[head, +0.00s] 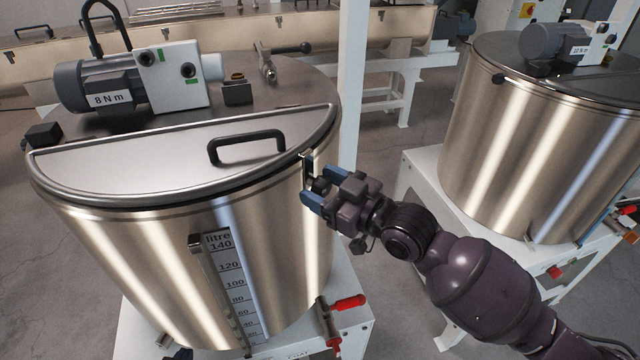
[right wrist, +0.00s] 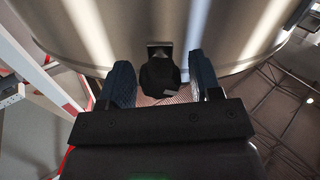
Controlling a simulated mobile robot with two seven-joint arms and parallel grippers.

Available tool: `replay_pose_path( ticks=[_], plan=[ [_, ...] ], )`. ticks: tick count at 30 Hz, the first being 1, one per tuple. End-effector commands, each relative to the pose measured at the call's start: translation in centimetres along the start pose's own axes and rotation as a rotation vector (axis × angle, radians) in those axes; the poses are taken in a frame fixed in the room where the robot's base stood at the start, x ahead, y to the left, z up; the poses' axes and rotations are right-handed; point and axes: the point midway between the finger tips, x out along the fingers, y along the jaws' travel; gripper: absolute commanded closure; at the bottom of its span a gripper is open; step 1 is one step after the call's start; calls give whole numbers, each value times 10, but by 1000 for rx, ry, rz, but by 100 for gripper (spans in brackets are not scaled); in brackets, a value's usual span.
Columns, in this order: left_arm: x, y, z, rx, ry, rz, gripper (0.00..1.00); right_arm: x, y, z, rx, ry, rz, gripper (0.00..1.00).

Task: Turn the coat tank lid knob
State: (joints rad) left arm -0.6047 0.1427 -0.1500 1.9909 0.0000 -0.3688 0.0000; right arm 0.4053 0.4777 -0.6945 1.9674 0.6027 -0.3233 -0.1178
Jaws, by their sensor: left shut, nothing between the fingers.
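The coat tank (head: 130,270) is a large steel drum at the left of the head view, with a litre scale on its front. Its half-round lid flap (head: 150,160) lies closed, with a black bar handle (head: 246,147). The dark lid knob (head: 318,185) is at the rim's right side, partly hidden by my fingers. In the right wrist view the black knob (right wrist: 160,77) sits on a small bracket against the tank wall. My right gripper (head: 311,186) is open around it; its blue fingers stand either side of the knob (right wrist: 162,84), with a gap at the right. My left gripper is not seen.
A motor (head: 100,83) marked 8 N m stands on the tank top. A red-handled valve (head: 347,303) sticks out low on the right. A second steel tank (head: 540,150) stands to the right, and a white post (head: 352,80) rises behind.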

Motion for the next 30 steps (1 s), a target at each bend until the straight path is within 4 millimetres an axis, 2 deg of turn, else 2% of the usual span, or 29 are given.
replay_pose_path(
  ticks=[11,24,30],
  plan=[
    [0,0,2,0,-1,0,100,0,0,-1,-44,3,0,32],
    [11,2,7,1,13,1,100,0,1,-1,-783,2,0,32],
    [12,2,8,1,14,1,100,0,0,-1,-962,3,1,32]
  ],
)
